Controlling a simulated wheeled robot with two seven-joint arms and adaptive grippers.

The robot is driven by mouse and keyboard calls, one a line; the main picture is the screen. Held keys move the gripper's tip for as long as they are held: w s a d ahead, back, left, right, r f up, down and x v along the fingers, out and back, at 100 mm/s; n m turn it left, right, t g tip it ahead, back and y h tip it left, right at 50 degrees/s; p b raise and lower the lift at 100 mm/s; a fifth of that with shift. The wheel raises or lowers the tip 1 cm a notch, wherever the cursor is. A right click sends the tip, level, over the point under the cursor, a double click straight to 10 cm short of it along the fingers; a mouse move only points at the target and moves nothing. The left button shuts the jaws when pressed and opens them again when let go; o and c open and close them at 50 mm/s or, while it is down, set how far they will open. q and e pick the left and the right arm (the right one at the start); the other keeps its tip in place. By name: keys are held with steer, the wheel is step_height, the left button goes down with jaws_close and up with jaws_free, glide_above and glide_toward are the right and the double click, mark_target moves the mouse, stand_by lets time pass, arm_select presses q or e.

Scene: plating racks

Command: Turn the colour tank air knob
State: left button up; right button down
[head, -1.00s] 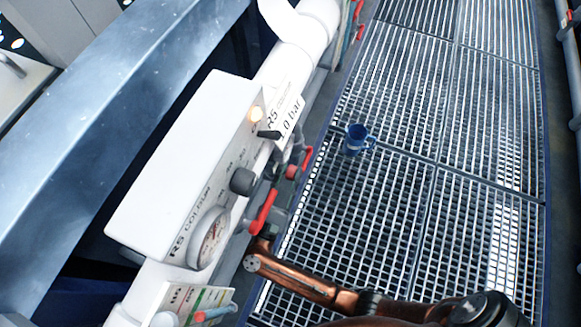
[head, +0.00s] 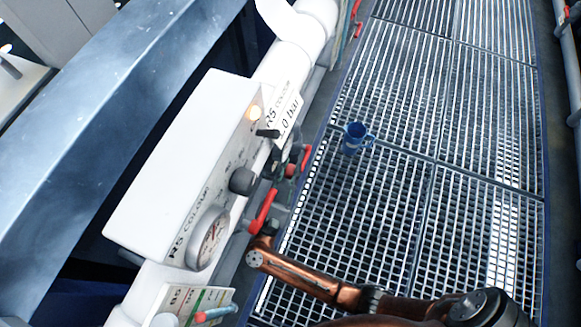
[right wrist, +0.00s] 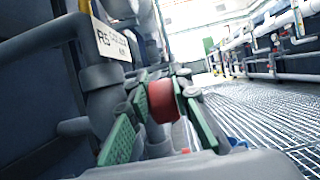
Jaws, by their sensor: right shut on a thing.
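A red knob (right wrist: 162,101) shows in the right wrist view on grey pipework, below a white label with R5 on it (right wrist: 112,40). My right gripper (right wrist: 160,128) has its green finger pads on either side of the knob and is shut on it. In the head view the red knob (head: 291,170) is small, low on the right side of the white R5 COLOUR box (head: 185,165). My right gripper (head: 284,188) comes up to it from below and is partly hidden among the fittings. The knob's turn angle cannot be read. My left gripper is out of view.
A red lever (head: 263,211), a dark knob (head: 243,181) and a round gauge (head: 208,239) sit close to my right gripper. A blue mug (head: 355,138) stands on the grating (head: 400,190), which is otherwise largely clear.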

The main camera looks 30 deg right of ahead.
mark_target(288, 176)
steer(key=shift+r+g+y+p, duration=0.1)
steer(key=shift+g+y+p, duration=0.2)
steer(key=c, duration=2)
jaws_free()
steer(key=v, duration=0.7)
steer(key=shift+s+a+f, duration=0.1)
steer(key=shift+a+f, duration=0.1)
steer(key=shift+f, duration=0.05)
steer(key=shift+d, duration=0.1)
